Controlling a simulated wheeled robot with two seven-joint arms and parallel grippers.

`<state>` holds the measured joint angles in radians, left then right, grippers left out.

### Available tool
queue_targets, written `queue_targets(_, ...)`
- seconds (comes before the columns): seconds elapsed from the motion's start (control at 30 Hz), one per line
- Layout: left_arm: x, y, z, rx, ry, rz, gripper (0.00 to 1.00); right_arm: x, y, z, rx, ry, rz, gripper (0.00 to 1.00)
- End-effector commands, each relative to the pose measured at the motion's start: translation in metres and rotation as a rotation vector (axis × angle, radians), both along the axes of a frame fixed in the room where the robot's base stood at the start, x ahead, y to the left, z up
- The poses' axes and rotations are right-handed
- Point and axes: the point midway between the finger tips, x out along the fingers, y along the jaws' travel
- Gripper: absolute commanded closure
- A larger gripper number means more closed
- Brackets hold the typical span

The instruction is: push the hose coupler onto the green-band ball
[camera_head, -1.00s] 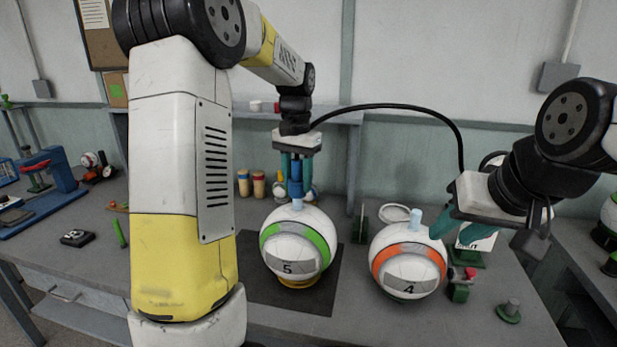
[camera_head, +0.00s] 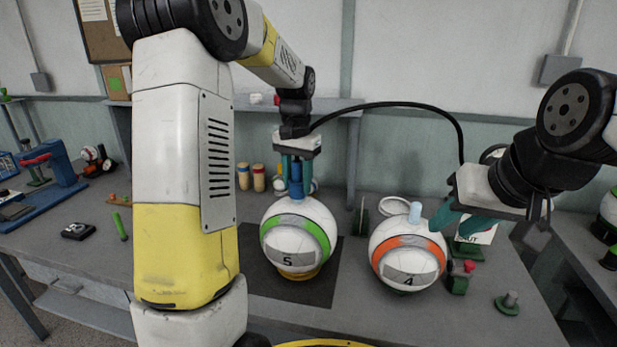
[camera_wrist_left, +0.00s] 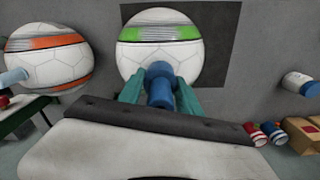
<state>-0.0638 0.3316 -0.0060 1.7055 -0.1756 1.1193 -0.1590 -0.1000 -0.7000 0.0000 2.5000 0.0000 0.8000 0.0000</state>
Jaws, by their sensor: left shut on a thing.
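The green-band ball (camera_head: 301,217), marked 5, sits on a yellow ring on a dark mat (camera_head: 320,285). My left gripper (camera_head: 296,178) is shut on the blue hose coupler (camera_head: 296,188), upright over the ball's top. The coupler's lower end meets the top of the ball, and the pale stem there is hidden. In the left wrist view the coupler (camera_wrist_left: 159,88) stands between the teal fingers in front of the ball (camera_wrist_left: 160,55); I cannot tell how far it is seated. My right gripper (camera_head: 461,221) is open beside the orange-band ball (camera_head: 408,255).
The orange-band ball, marked 4, has a pale blue stem on top. A black hose (camera_head: 400,107) arches to the right. A red-topped green block (camera_head: 459,283) and a green peg base (camera_head: 508,304) stand at the right. A blue press (camera_head: 60,175) stands far left.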

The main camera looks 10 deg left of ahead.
Motion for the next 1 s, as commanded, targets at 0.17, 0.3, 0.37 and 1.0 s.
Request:
queue_targets(0.17, 0.000, 0.000, 0.000, 0.000, 0.000, 0.000, 0.34, 0.000, 0.000, 0.000, 0.000, 0.000, 0.000, 0.64)
queue_targets(0.3, 0.000, 0.000, 0.000, 0.000, 0.000, 0.000, 0.34, 0.000, 0.000, 0.000, 0.000, 0.000, 0.000, 0.64)
queue_targets(0.37, 0.000, 0.000, 0.000, 0.000, 0.000, 0.000, 0.34, 0.000, 0.000, 0.000, 0.000, 0.000, 0.000, 0.64)
queue_targets(1.0, 0.000, 0.000, 0.072, 0.000, -0.001, 0.000, 0.34, 0.000, 0.000, 0.000, 0.000, 0.000, 0.000, 0.64)
